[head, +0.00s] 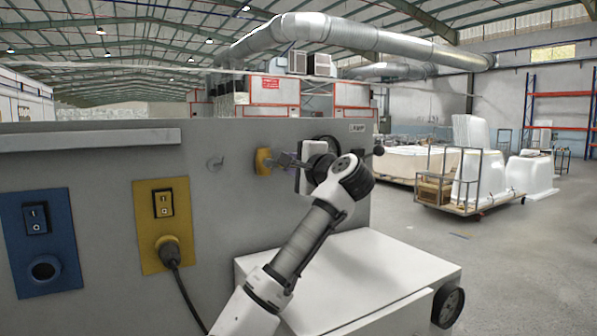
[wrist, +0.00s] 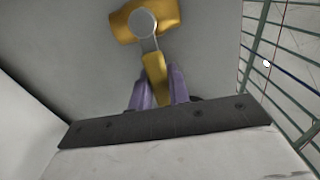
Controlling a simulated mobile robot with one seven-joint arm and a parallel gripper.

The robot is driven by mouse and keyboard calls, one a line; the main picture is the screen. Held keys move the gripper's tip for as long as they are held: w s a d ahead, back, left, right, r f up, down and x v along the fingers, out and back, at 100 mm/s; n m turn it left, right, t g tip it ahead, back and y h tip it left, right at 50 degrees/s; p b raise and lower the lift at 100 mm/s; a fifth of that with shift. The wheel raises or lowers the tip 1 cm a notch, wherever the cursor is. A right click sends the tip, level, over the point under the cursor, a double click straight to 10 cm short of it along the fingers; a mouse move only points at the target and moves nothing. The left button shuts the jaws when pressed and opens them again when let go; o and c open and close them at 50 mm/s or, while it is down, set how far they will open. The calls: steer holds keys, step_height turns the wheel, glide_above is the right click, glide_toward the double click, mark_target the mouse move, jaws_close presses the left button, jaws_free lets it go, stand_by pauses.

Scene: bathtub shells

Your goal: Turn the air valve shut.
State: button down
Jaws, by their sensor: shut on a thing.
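The air valve (head: 263,161) is a yellow body on the grey panel face, near the middle of the head view. In the wrist view the valve body (wrist: 165,18) is at the top, with a round grey hub on it. A short grey stem runs from the hub to a yellow handle grip (wrist: 154,76). My gripper (wrist: 158,92) has its purple fingers on either side of that grip and is shut on it. In the head view my gripper (head: 288,160) is just right of the valve, partly hidden by my arm. The fingers' lower parts are hidden behind a dark bar.
Left on the panel are a blue plate (head: 42,240) with a switch and a yellow plate (head: 164,225) with a switch and plugged cable (head: 183,290). A trolley with white shells (head: 470,180) stands at right on open floor.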

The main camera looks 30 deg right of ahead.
steer(key=shift+d+r+n, duration=0.15)
steer(key=shift+r+n, duration=0.15)
steer(key=shift+n, duration=0.1)
steer(key=shift+r, duration=0.15)
steer(key=c, duration=1.3)
jaws_free()
steer(key=shift+s, duration=0.1)
